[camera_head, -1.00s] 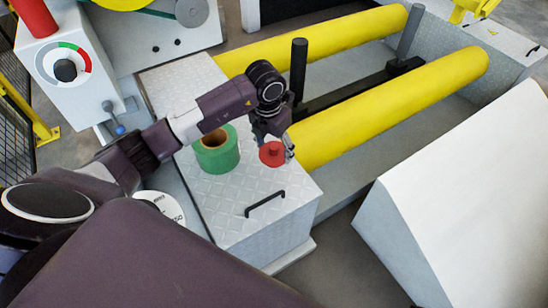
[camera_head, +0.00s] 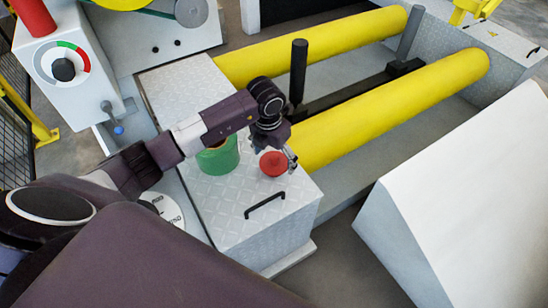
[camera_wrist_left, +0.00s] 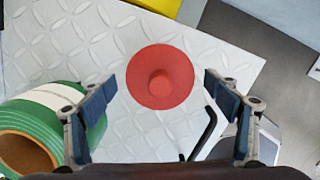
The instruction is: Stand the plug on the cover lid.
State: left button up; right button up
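The plug (camera_head: 273,164) is a red round disc with a small knob. It is at the cover lid (camera_head: 235,198), a pale diamond-plate surface with a black handle, near its right edge. My left gripper (camera_head: 274,154) is above and around the plug. In the left wrist view the plug (camera_wrist_left: 160,77) lies between the fingers of the left gripper (camera_wrist_left: 156,92), knob facing the camera, with a gap to each finger. The gripper is open. Whether the plug rests flat on the lid is hard to tell. My right gripper is not in view.
A green tape roll (camera_head: 219,160) stands on the lid left of the plug, partly behind my arm. The black handle (camera_head: 265,205) sticks up in front. Yellow rollers (camera_head: 390,108) and a dark post (camera_head: 298,70) lie beyond the lid. A white slanted panel (camera_head: 470,190) is at right.

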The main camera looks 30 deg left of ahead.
aim_at(271, 166)
pick_arm(q)
jog(key=shift+r, duration=0.1)
jog(key=shift+r, duration=0.2)
notch_tip(271, 166, up, 12)
jog(key=s+p, duration=0.1)
jog(key=p, duration=0.1)
jog(key=shift+s+f, duration=0.2)
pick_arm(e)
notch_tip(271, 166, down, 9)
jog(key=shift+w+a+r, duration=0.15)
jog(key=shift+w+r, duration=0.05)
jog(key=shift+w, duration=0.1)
pick_arm(q)
jog(key=shift+a, duration=0.1)
